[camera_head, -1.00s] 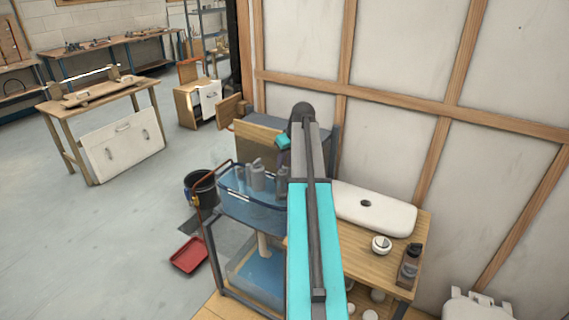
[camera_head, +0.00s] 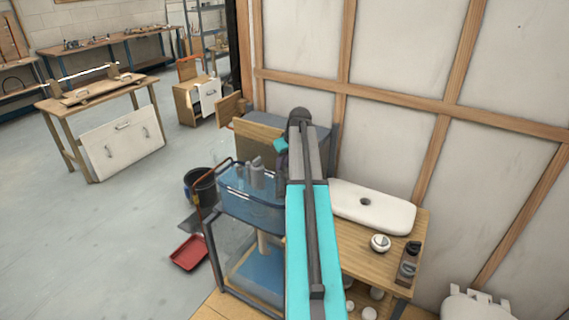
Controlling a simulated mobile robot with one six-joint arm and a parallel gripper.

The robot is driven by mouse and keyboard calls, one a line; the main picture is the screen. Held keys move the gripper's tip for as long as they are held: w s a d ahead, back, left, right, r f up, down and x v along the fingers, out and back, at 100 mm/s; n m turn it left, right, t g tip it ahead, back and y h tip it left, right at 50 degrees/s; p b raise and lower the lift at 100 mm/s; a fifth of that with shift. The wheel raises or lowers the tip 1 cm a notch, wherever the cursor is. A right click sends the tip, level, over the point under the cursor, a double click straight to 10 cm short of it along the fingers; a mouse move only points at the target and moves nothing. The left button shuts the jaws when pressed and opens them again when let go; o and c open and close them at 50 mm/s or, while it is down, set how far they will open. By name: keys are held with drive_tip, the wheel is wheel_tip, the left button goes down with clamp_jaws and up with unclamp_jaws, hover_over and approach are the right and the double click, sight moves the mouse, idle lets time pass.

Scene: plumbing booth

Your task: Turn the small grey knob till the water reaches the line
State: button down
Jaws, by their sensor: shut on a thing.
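The clear tank (camera_head: 250,207) holds blue water and stands on a dark metal frame. Grey fittings (camera_head: 257,172) rise inside it. My arm reaches away from me and covers the tank's right end. My gripper (camera_head: 283,166) shows only as a small dark part below the teal wrist, at the tank's right end. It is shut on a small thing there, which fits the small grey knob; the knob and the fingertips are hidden. I cannot make out the line on the tank.
A lower clear bin (camera_head: 258,272) with blue in it sits under the tank. A black bucket (camera_head: 201,188) and a red dustpan (camera_head: 189,252) are on the floor to the left.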

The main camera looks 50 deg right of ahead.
drive_tip(key=shift+w+a+m+g+h+b, duration=0.15)
drive_tip(key=shift+m+h, duration=0.1)
drive_tip(key=shift+m, duration=0.45)
drive_tip(key=shift+s+m+g+h+b, duration=0.15)
drive_tip(key=shift+m+h, duration=0.15)
drive_tip(key=shift+m, duration=0.4)
drive_tip(key=shift+w+a+m+h+b, duration=0.15)
drive_tip(key=shift+m+h, duration=0.1)
drive_tip(key=shift+m, duration=0.45)
drive_tip(key=c, duration=1.8)
unclamp_jaws()
drive_tip(key=shift+r, duration=0.15)
